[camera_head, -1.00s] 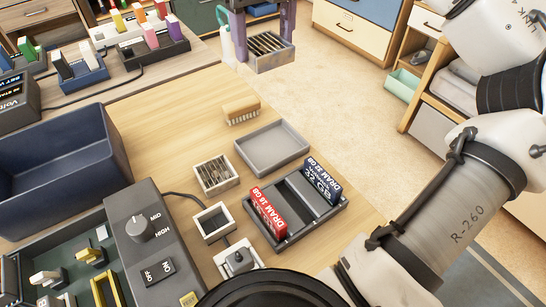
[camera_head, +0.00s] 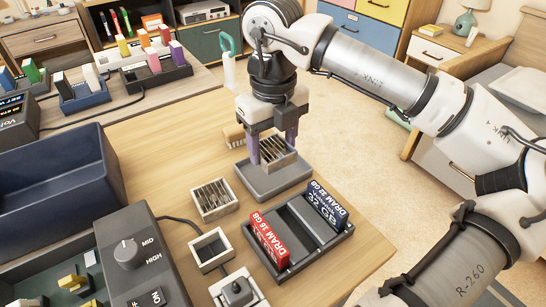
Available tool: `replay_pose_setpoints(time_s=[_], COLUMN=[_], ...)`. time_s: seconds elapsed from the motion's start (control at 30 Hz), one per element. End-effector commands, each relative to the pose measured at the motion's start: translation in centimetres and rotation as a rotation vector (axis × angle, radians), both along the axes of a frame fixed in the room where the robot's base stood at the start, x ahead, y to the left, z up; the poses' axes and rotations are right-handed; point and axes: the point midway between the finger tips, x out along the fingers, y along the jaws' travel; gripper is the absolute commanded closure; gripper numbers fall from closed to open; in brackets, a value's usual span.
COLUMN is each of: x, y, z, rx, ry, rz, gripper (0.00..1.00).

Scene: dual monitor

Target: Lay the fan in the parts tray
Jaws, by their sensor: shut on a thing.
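The fan (camera_head: 277,153), a square pale-framed part with dark slats, is held between the purple fingers of my gripper (camera_head: 273,143). My gripper points down and is shut on it. The parts tray (camera_head: 283,189), a shallow grey tray, lies directly beneath on the wooden table. The fan's lower edge is over the back part of the tray, slightly tilted in the picture. I cannot tell whether it touches the tray floor. The tray's back side is partly hidden by the fan and fingers.
A similar slatted square part (camera_head: 214,199) stands left of the tray, with a brush (camera_head: 234,136) behind it. A dark holder (camera_head: 323,243) with red and blue DRAM modules is in front. A navy bin (camera_head: 55,175) and a control box (camera_head: 135,250) are at left.

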Motion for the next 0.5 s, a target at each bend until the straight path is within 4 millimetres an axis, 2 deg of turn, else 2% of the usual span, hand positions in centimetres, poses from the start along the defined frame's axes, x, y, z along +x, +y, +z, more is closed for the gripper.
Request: replay_pose_setpoints(time_s=[0.23,0.5], x=[0.0,0.0], y=[0.0,0.0], z=[-3.6,-3.7], rx=[0.001,0.000], ry=[0.002,0.000], rz=[0.001,0.000], gripper=[0.64,0.64])
